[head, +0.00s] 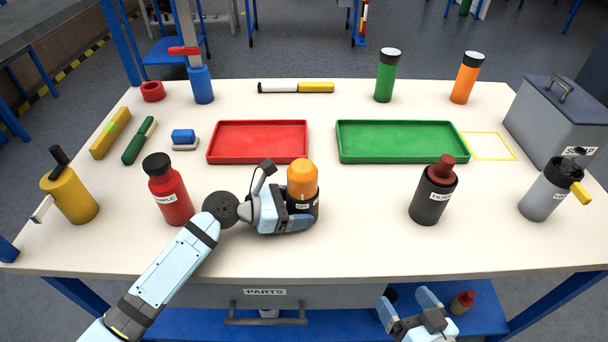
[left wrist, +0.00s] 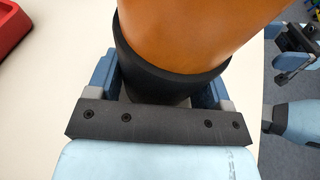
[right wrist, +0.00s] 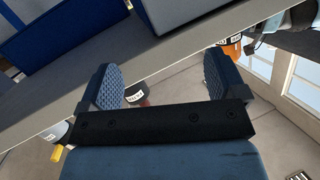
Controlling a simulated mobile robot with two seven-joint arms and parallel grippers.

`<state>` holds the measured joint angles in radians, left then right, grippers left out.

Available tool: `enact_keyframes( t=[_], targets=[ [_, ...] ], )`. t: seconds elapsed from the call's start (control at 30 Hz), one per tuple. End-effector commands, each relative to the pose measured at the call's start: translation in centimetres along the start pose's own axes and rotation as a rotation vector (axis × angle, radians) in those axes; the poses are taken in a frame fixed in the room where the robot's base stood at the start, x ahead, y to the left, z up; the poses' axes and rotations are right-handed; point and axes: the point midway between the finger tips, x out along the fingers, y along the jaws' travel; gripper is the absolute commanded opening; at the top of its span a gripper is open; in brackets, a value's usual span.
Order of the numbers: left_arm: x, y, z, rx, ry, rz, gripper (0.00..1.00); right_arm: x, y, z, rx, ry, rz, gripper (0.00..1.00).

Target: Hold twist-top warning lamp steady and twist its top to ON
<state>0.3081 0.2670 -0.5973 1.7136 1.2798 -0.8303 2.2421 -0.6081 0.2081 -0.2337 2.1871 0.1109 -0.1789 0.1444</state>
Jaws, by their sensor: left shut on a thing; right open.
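The warning lamp has an orange domed top (head: 302,176) and a black base (head: 305,205) with a white label, and it stands upright on the table. My left gripper (head: 298,218) is shut around the black base, below the orange top. In the left wrist view the orange top (left wrist: 200,35) rises above the black base (left wrist: 160,82) between the fingers. My right gripper (head: 415,302) is open and empty, low in front of the table's front edge. In the right wrist view its two fingers (right wrist: 158,85) are spread apart. The label's lettering is too small to read surely.
A red bottle (head: 171,192) stands left of the lamp and a black bottle (head: 433,192) right of it. Red (head: 258,160) and green (head: 402,159) trays lie behind. A drawer (head: 262,298) and blue lower shelf (head: 480,322) are under the table (head: 365,240). Table between lamp and black bottle is clear.

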Motion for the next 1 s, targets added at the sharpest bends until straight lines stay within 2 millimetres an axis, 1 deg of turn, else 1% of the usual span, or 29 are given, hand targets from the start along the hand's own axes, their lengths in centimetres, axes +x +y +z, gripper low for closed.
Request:
enact_keyframes(
  t=[0.03,0.1,0.23,0.27,0.3,0.33,0.47,0.57,0.67,0.7,0.83,1.0],
  targets=[
    [0.0,0.0,0.0,0.000,-0.001,0.000,0.55,-0.2,0.4,-1.3,0.031,0.069,-0.016,0.90],
    [0.0,0.0,0.0,0.000,-0.001,0.000,0.55,-0.5,0.8,-3.0,0.081,0.165,-0.042,0.90],
    [0.0,0.0,0.0,0.000,-0.001,0.000,0.55,-1.2,1.4,-6.0,0.166,0.328,-0.097,0.90],
    [0.0,0.0,0.0,0.000,-0.001,0.000,0.55,-1.3,1.4,-6.8,0.182,0.368,-0.116,0.90],
    [0.0,0.0,0.0,0.000,-0.001,0.000,0.55,-0.8,0.9,-8.1,0.190,0.427,-0.151,0.90],
    [0.0,0.0,0.0,0.000,-0.001,0.000,0.55,-0.3,0.3,-8.8,0.184,0.455,-0.174,0.90],
    [0.0,0.0,0.1,0.000,-0.001,0.000,0.55,1.9,-2.7,-11.2,0.138,0.541,-0.262,0.90],
    [0.0,0.0,0.0,0.000,-0.001,0.000,0.55,3.5,-5.3,-13.4,0.093,0.617,-0.343,0.90],
    [0.0,0.0,0.1,0.000,-0.001,0.000,0.55,4.8,-8.4,-15.8,0.038,0.701,-0.438,0.90],
    [0.0,0.0,0.1,0.000,-0.001,0.000,0.55,5.2,-9.8,-16.6,0.013,0.734,-0.478,0.90],
    [0.0,0.0,0.1,0.000,-0.001,0.000,0.55,6.1,-14.1,-19.5,-0.074,0.843,-0.613,0.90],
    [0.0,0.0,0.0,0.000,-0.001,0.000,0.55,6.3,-19.7,-22.4,-0.203,0.976,-0.799,0.90]
  ],
)
